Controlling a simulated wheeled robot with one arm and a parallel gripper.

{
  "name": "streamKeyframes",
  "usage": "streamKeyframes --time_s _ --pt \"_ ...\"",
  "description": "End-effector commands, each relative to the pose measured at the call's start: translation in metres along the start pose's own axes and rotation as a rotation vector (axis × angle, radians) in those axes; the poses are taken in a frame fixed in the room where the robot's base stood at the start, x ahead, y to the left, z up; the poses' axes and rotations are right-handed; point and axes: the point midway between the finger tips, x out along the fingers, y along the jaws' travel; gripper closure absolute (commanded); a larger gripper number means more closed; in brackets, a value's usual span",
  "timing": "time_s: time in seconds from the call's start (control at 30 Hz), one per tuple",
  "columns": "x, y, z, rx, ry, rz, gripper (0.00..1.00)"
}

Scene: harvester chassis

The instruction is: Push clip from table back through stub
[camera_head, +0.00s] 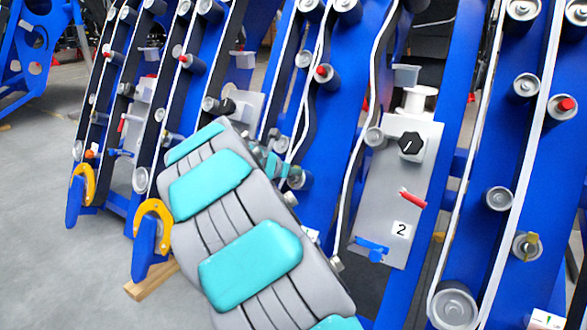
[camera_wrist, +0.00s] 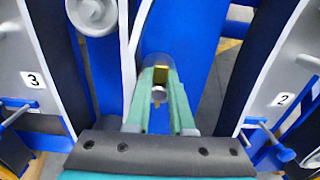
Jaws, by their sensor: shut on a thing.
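The fingertips are at a grey stub (camera_wrist: 158,59) on a blue beam, and a small silver round end shows just below the clip. I cannot tell how far the clip sits in the stub, as the fingers cover its sides. In the head view my gripper (camera_head: 279,165) shows partly behind my arm, close to the beam, and the clip in it is hidden there.
A grey plate marked 2 (camera_head: 385,200) with a black knob (camera_head: 411,143), a red handle (camera_head: 412,198) and a blue handle (camera_head: 372,248) stands right of my arm. Several stubs and rollers project from the blue beams. Yellow hooks (camera_head: 153,213) stand at left; the grey floor there is open.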

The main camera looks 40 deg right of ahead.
Motion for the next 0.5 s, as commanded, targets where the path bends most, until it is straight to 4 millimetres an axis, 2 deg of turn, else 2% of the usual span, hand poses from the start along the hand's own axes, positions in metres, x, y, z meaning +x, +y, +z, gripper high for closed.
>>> streamKeyframes --time_s 0.07,0.1,0.3,0.4,0.5 --pt "0.0002 -0.0002 -0.0032 0.0 0.0 0.0 1.0" --pt "0.0001 -0.0002 -0.003 0.001 0.0 0.0 0.77" --pt "0.0 -0.0001 -0.0023 0.0 0.0 0.0 0.54" --pt "0.0 -0.0001 -0.0022 0.0 -0.001 0.0 0.44" --pt "0.0 -0.0001 -0.0022 0.0 -0.001 0.0 0.44"
